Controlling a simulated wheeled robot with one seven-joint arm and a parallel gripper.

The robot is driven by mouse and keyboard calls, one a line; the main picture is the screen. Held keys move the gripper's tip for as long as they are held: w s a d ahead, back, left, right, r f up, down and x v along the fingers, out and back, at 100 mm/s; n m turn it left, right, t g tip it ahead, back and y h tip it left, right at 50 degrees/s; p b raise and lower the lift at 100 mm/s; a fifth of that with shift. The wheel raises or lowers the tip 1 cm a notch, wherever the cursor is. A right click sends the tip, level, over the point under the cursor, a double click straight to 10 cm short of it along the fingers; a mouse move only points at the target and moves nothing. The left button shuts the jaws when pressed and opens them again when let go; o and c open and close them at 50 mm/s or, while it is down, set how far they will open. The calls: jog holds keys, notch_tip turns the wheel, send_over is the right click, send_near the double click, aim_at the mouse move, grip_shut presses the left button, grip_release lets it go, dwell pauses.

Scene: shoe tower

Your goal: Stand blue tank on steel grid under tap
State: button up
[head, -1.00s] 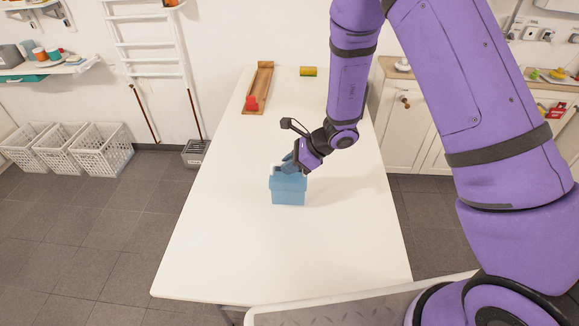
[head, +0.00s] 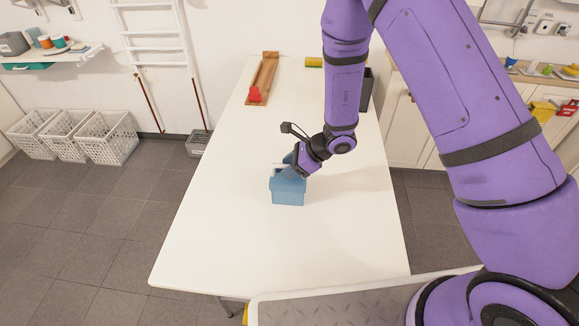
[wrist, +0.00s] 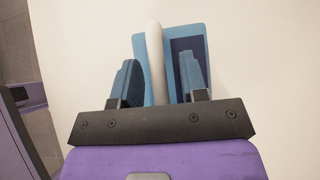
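The blue tank (head: 287,194) is a small box standing upright on the white table, with a dark opening in its top. In the wrist view the blue tank (wrist: 198,34) shows a rounded white bar, like a handle (wrist: 155,60), across it. My gripper (head: 290,167) is at the top of the tank, pointing down. In the wrist view its two blue-padded fingers (wrist: 160,82) stand on either side of the white bar, with gaps visible, so it looks open. I cannot make out the steel grid or the tap for certain.
The white table (head: 215,235) is clear around the tank. A wooden board with a red piece (head: 262,80) and a yellow-green roll (head: 314,62) lie at its far end. A dark upright item (head: 366,90) stands at the far right. A counter with cabinets (head: 410,125) is beyond.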

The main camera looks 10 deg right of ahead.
jog(key=shift+d+r, duration=0.1)
jog(key=shift+r, duration=0.1)
jog(key=v, duration=1.2)
jog(key=s+d+r+n, duration=0.1)
jog(key=s+r+n, duration=0.25)
jog(key=r, duration=0.35)
jog(key=s+d+r+n+g+h, duration=0.1)
jog(key=s+d+r+n, duration=0.1)
jog(key=s+r+n, duration=0.3)
jog(key=s+d+r+n, duration=0.1)
jog(key=r+n, duration=0.1)
jog(key=r, duration=0.6)
jog(key=s+d+r+n+t+h, duration=0.4)
jog(key=s+d+r+n+h, duration=0.3)
jog(key=s, duration=0.8)
jog(key=d+r+n, duration=0.2)
jog(key=d+r, duration=0.2)
jog(key=shift+r, duration=0.4)
jog(key=shift+o, duration=0.4)
jog(key=shift+s+d+r+n+h, duration=0.25)
jog(key=shift+s+d+n+h, duration=0.15)
jog(key=shift+d, duration=0.15)
